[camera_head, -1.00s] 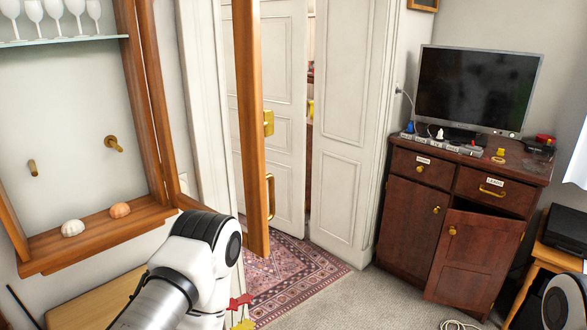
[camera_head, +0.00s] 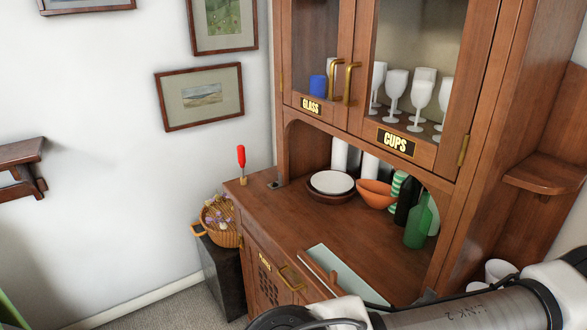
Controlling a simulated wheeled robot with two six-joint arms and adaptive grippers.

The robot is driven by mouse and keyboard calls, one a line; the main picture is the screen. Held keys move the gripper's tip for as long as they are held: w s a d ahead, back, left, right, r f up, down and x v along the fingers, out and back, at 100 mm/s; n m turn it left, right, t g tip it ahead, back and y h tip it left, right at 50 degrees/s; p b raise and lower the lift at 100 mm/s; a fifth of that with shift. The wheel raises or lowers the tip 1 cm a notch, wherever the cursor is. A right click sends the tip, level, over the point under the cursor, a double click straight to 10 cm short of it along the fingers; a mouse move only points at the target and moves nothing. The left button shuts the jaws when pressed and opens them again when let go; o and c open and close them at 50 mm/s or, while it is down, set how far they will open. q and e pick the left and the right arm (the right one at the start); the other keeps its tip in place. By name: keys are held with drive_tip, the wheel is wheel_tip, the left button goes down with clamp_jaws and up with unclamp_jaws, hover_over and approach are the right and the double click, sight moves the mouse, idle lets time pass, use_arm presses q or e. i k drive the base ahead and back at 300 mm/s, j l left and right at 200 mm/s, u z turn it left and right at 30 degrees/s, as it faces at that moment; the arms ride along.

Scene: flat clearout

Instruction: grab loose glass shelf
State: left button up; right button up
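A pale, flat grey-green panel (camera_head: 347,272) lies on the counter of the wooden hutch, near its front edge. It looks like a glass shelf, but I cannot be sure. Brown strips show along it, and my arm hides its near end. One of my arms comes in from the lower right, in front of the hutch. Neither gripper's fingers are in view.
Closed glazed doors labelled GLASS (camera_head: 310,106) and CUPS (camera_head: 396,143) are above. A basket (camera_head: 219,222) stands left.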

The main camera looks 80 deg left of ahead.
sight(336, 276)
drive_tip(key=u, duration=2.3)
